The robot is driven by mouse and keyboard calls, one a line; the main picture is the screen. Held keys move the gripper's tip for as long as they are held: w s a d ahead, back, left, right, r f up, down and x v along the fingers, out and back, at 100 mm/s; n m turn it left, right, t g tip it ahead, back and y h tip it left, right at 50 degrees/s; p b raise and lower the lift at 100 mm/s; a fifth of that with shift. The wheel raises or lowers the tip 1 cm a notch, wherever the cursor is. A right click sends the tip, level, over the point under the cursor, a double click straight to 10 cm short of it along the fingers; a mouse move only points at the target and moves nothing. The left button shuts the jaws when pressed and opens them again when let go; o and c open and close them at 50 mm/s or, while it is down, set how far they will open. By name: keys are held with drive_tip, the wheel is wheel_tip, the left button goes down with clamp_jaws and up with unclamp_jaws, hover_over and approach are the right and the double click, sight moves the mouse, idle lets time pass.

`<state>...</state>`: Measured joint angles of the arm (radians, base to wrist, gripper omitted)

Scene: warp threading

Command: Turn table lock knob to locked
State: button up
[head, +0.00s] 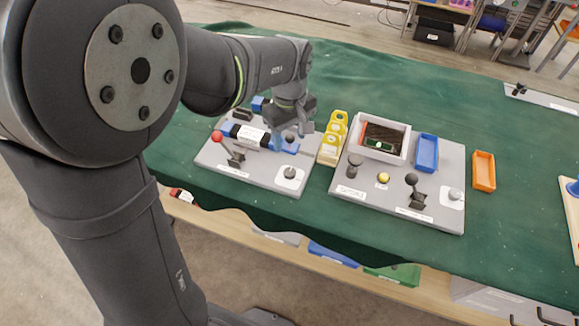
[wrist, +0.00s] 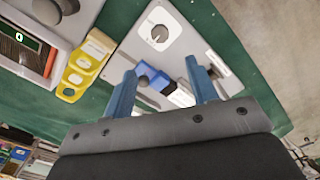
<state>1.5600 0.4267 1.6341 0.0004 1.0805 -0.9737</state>
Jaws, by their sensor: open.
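My gripper (head: 284,137) hangs over the far right part of the left grey board (head: 236,174). Its two blue fingers are apart with nothing held, as the wrist view (wrist: 160,66) also shows. Beyond and between the fingers is a blue block (wrist: 155,90) with a dark rounded knob (wrist: 144,68) at its left end. A pale cylindrical part lies beside it. A grey dial knob (head: 290,172) sits on a white plate at the board's near right corner, apart from the fingers; the wrist view shows it too (wrist: 160,34). The labels are too small to read, so I cannot tell which is the table lock knob.
The left board also has a red ball (head: 217,136), a black lever (head: 236,158) and a white block (head: 250,135). A yellow rack (head: 331,143) stands between the boards. The right board (head: 330,196) carries a tray, several knobs and a blue bin. An orange bin (head: 484,171) stands farther right.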

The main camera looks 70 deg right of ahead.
sight(289, 171)
wheel_tip(289, 171, down, 13)
drive_tip(key=shift+f, duration=0.1)
drive_tip(key=shift+c, duration=0.4)
drive_tip(key=c, duration=0.9)
